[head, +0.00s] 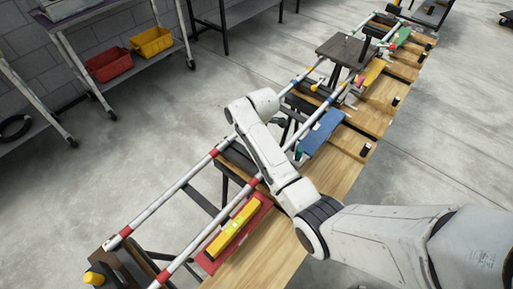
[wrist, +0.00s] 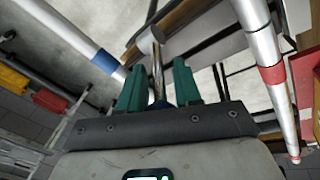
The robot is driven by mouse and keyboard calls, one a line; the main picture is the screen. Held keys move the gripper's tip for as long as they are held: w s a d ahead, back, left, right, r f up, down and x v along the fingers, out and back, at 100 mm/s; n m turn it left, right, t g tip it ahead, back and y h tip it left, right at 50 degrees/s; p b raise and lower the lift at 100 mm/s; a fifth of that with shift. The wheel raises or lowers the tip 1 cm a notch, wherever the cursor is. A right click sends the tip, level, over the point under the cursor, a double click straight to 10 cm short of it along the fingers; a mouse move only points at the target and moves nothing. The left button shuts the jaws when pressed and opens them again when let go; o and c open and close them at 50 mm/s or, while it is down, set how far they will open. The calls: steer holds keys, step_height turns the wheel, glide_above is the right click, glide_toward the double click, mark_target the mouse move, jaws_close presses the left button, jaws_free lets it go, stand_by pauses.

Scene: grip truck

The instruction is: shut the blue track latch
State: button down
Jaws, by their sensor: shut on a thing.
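My gripper (wrist: 157,78) shows in the wrist view with its two teal fingers on either side of a thin metal rod. The rod (wrist: 158,75) has a pale round end, and a small blue part shows low between the fingers. I take this rod and blue part to be the blue track latch; the fingers are shut on it. In the head view a blue plate (head: 322,134) lies by the track, just right of my forearm. My arm hides most of the gripper and the latch there, so the latch's angle cannot be told.
A red plate with a yellow bar (head: 235,228) lies nearer. Yellow (head: 151,41) and red (head: 108,64) bins stand on a cart. Floor at right is clear.

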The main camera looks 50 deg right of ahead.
mark_target(245, 159)
steer(key=shift+a+f+h, duration=0.3)
steer(key=shift+a+h, duration=0.1)
steer(key=shift+h, duration=0.5)
steer(key=shift+s+a+f+n+h, duration=0.1)
steer(key=shift+a+f+n+h, duration=0.15)
steer(key=shift+h, duration=0.3)
steer(key=shift+a+f+n+h, duration=0.15)
steer(key=shift+f+h, duration=0.15)
steer(key=shift+h, duration=0.25)
steer(key=h+b, duration=0.1)
steer(key=f+h+b, duration=0.1)
steer(key=shift+a+f+h, duration=0.15)
steer(key=shift+a+h, duration=0.25)
steer(key=shift+a+f+t+h+b, duration=0.1)
steer(key=shift+f+t+h+b, duration=0.2)
steer(key=shift+h+b, duration=0.5)
steer(key=shift+r+h, duration=0.1)
steer(key=shift+h, duration=0.2)
steer(key=c, duration=0.9)
jaws_free()
steer(key=shift+c, duration=0.2)
